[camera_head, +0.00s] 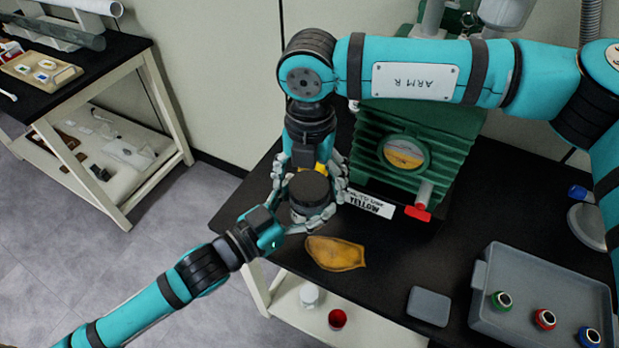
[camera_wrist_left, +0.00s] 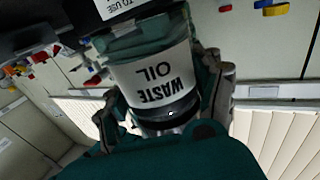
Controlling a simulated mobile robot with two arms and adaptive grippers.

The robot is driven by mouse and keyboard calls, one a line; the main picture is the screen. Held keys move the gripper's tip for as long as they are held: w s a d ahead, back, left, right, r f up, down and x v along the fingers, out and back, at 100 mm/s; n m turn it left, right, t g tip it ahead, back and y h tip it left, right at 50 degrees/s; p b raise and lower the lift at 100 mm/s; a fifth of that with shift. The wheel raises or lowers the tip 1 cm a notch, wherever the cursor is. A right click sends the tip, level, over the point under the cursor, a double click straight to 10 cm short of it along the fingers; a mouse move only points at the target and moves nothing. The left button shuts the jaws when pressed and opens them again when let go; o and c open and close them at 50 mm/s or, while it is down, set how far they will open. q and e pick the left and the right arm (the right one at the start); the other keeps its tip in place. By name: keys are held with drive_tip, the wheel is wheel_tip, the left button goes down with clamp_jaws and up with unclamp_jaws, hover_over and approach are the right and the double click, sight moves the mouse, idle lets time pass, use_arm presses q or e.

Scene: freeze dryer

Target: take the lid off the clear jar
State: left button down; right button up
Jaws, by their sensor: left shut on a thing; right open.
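The clear jar (camera_head: 306,211) stands upright with its black lid (camera_head: 309,187) on top, near the front edge of the dark bench.
A green pump (camera_head: 440,150) with a gauge stands just behind the jar. A yellow-brown cloth (camera_head: 336,253) lies in front of it. A grey tray (camera_head: 480,310) with several coloured rings is at the right. A lower shelf (camera_head: 375,335) holds a white and a red container.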

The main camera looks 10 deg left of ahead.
drive_tip(key=shift+r, duration=2.3)
drive_tip(key=r+m, duration=0.1)
drive_tip(key=m, duration=0.3)
drive_tip(key=shift+w+r, duration=0.1)
drive_tip(key=shift+r, duration=0.25)
drive_tip(key=r+m, duration=0.1)
drive_tip(key=m, duration=0.2)
drive_tip(key=shift+r+m, duration=0.2)
drive_tip(key=shift+m, duration=0.1)
drive_tip(key=shift+f, duration=0.2)
wheel_tip(320, 180, down, 7)
drive_tip(key=shift+f, duration=0.2)
